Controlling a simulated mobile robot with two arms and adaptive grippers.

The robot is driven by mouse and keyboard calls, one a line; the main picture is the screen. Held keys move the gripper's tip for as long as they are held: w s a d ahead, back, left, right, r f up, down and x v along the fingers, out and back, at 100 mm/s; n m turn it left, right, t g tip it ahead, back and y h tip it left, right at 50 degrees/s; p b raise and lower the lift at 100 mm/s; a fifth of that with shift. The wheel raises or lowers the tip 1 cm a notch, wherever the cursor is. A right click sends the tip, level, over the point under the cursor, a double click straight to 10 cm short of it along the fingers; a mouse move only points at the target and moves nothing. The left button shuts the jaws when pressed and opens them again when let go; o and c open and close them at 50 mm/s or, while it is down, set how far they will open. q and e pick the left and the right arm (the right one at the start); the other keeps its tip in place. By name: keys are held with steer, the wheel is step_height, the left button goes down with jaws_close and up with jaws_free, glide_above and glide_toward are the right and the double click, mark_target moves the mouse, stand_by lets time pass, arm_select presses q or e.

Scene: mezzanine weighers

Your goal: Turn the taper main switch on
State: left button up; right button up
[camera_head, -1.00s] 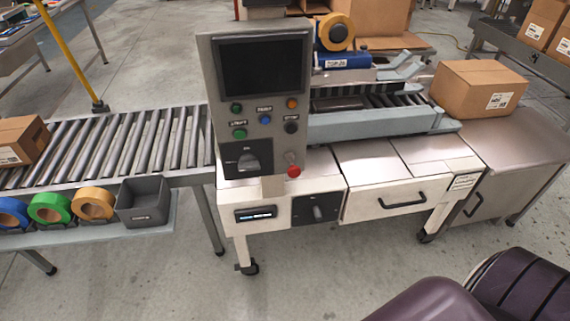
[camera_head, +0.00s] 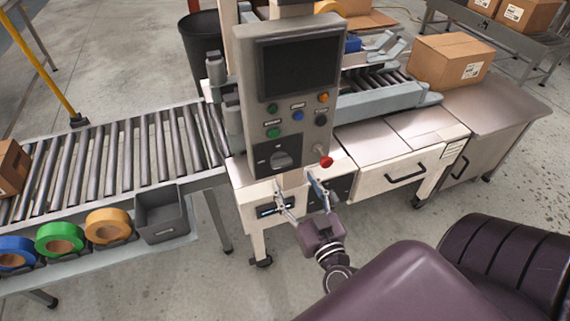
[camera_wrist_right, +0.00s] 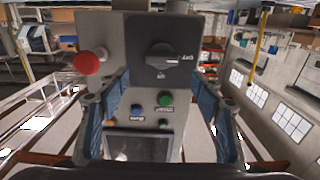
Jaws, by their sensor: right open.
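The taper's grey control panel (camera_head: 297,125) stands upright beside the conveyor. The main switch, a black rotary knob on a dark plate, sits low on the panel (camera_head: 281,159). In the right wrist view, which is upside down, the knob (camera_wrist_right: 160,57) is centred and its pointer seems to lie toward the OFF label. My right gripper (camera_head: 297,188) is open and empty, in front of and below the panel in the head view. In the right wrist view its two blue-padded fingers (camera_wrist_right: 163,92) stand apart on either side of the panel, not touching the knob. My left gripper is out of view.
A red button (camera_head: 326,162) is close to the switch; it also shows in the wrist view (camera_wrist_right: 87,62). Green and blue buttons (camera_head: 298,117) and a dark screen (camera_head: 299,68) are above. A roller conveyor (camera_head: 120,155) and a grey bin (camera_head: 163,213) lie left.

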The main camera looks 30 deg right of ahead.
mark_target(283, 164)
steer(key=p+x, duration=0.1)
steer(key=x, duration=0.5)
steer(key=shift+a, duration=0.2)
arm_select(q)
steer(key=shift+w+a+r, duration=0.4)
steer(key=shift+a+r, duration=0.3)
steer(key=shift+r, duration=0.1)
arm_select(e)
steer(key=shift+w+d, duration=0.2)
steer(key=shift+w, duration=0.5)
steer(key=c, duration=1.2)
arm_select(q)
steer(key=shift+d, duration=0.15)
arm_select(e)
steer(key=shift+o, duration=0.2)
